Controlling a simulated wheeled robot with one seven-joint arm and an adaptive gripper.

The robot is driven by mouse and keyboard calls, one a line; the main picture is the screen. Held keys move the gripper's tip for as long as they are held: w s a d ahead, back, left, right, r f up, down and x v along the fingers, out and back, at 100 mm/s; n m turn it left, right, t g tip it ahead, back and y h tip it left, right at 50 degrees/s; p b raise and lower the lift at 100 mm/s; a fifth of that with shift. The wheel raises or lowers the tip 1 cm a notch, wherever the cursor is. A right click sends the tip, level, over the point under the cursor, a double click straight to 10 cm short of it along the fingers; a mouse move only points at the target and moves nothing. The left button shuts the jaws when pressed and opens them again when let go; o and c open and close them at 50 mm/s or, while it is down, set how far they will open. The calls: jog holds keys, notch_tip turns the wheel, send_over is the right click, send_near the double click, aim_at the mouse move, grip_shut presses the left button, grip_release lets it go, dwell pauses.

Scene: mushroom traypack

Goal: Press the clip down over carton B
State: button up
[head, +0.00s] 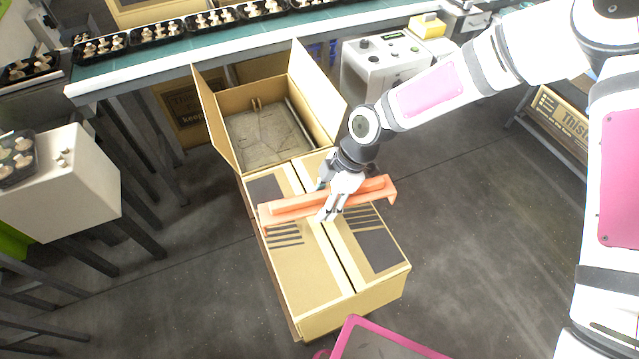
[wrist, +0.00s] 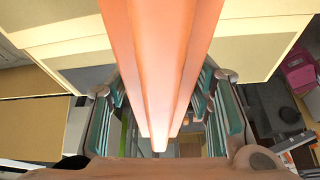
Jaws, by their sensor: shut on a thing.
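The orange clip (head: 290,208) is a long bar with turned-down ends. My gripper (head: 330,205) is shut on it near its middle. The clip lies crosswise over the closed flaps of the near carton (head: 313,268), its ends near the carton's two sides. I cannot tell whether it touches the top or is slightly above it. No letter shows, so I cannot confirm that this is carton B. In the wrist view the clip (wrist: 160,60) runs between the gripper fingers (wrist: 162,115), with cardboard on both sides.
An open carton (head: 262,95) with raised flaps stands just behind the closed one. A conveyor (head: 240,38) with black mushroom trays runs along the back. A white control box (head: 378,65) stands behind my arm. A white block (head: 70,185) is at left. The floor at right is clear.

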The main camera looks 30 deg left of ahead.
jog(key=shift+s+a+n+g, duration=0.15)
jog(key=shift+s+a+n, duration=0.1)
jog(key=shift+a+n, duration=0.25)
jog(key=shift+s+a+n+g, duration=0.15)
jog(key=shift+s+a+n, duration=0.1)
jog(key=shift+a+n, duration=0.25)
jog(key=b, duration=0.1)
send_over(312, 222)
jog(key=shift+w+d+f, duration=0.1)
jog(key=shift+w+f, duration=0.05)
jog(key=shift+f, duration=0.9)
jog(key=shift+w+f, duration=0.15)
jog(key=shift+f, duration=0.9)
notch_tip(312, 222, down, 3)
jog(key=b, duration=0.3)
jog(key=shift+s+d+h, duration=0.1)
jog(key=shift+h, duration=0.2)
jog(key=shift+f, duration=0.25)
jog(key=c, duration=0.3)
jog(key=o, duration=1.7)
jog(key=shift+f, duration=0.1)
jog(key=shift+c, duration=0.2)
jog(key=shift+o, duration=0.2)
